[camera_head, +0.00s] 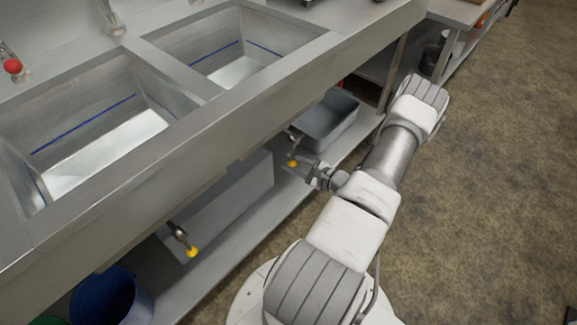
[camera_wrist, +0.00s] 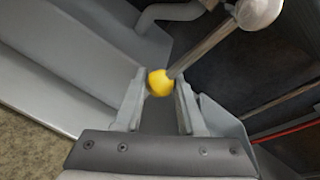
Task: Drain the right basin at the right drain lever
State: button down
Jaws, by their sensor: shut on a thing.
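The right basin (camera_head: 262,37) of the steel sink shows at the upper middle of the head view, with a blue line on its walls. The right drain lever is a metal rod (camera_wrist: 205,48) with a yellow ball knob (camera_wrist: 160,83); the knob also shows under the counter in the head view (camera_head: 292,163). My gripper (camera_wrist: 158,95) is shut on the yellow knob, one finger on each side of it. In the head view my gripper (camera_head: 308,170) reaches under the counter edge from the right. The left drain lever's yellow knob (camera_head: 192,252) hangs under the left basin (camera_head: 100,150).
A grey tub (camera_head: 328,122) stands on the lower shelf just behind my gripper. A blue bucket (camera_head: 105,298) stands at the lower left. The counter's front edge overhangs the levers. Open floor (camera_head: 480,190) lies to the right.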

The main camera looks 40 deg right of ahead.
jog(key=shift+d+n, duration=0.3)
jog(key=shift+d, duration=0.15)
jog(key=c, duration=0.5)
grip_release()
jog(key=p+v, duration=0.3)
jog(key=v, duration=1.4)
jog(key=shift+s+a+p, duration=0.25)
jog(key=shift+p, duration=0.1)
jog(key=shift+r, duration=0.1)
